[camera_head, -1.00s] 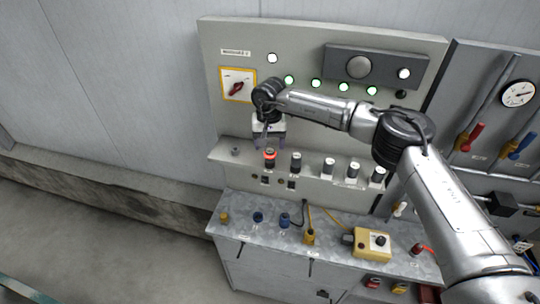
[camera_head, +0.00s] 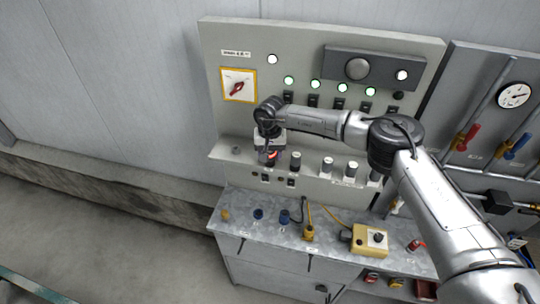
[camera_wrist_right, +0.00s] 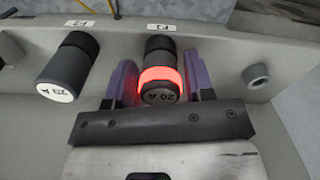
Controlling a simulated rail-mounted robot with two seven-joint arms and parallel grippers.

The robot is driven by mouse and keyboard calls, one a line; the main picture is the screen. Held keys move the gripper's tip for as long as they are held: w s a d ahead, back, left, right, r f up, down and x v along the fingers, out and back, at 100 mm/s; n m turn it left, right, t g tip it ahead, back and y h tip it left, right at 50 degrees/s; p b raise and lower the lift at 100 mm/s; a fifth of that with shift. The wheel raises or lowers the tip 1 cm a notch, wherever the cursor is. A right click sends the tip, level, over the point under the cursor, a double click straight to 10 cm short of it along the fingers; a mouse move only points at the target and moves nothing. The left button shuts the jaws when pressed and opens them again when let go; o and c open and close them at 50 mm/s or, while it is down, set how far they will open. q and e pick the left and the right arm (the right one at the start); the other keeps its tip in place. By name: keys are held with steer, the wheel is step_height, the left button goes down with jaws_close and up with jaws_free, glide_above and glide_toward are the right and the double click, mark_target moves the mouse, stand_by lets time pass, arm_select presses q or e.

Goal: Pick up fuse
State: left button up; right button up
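The fuse with a glowing red ring (camera_head: 271,155) stands on the ledge of the control panel, at the left end of a row of fuses. In the right wrist view this fuse (camera_wrist_right: 160,77) is dark grey with a "20 A" mark on its end. My right gripper (camera_head: 270,148) is over it. In the wrist view the purple fingers of the gripper (camera_wrist_right: 160,88) stand on both sides of the fuse, open, with a visible gap at least on the left side. My left gripper is not in view.
A dark fuse (camera_wrist_right: 70,68) stands close beside the left finger; more fuses (camera_head: 327,164) continue along the ledge. An empty round socket (camera_wrist_right: 257,75) is on the other side. Below is a metal worktop (camera_head: 270,232) with plugs and a yellow box (camera_head: 369,240).

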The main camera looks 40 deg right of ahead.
steer(key=c, duration=0.7)
steer(key=shift+o, duration=0.2)
steer(key=shift+r, duration=0.1)
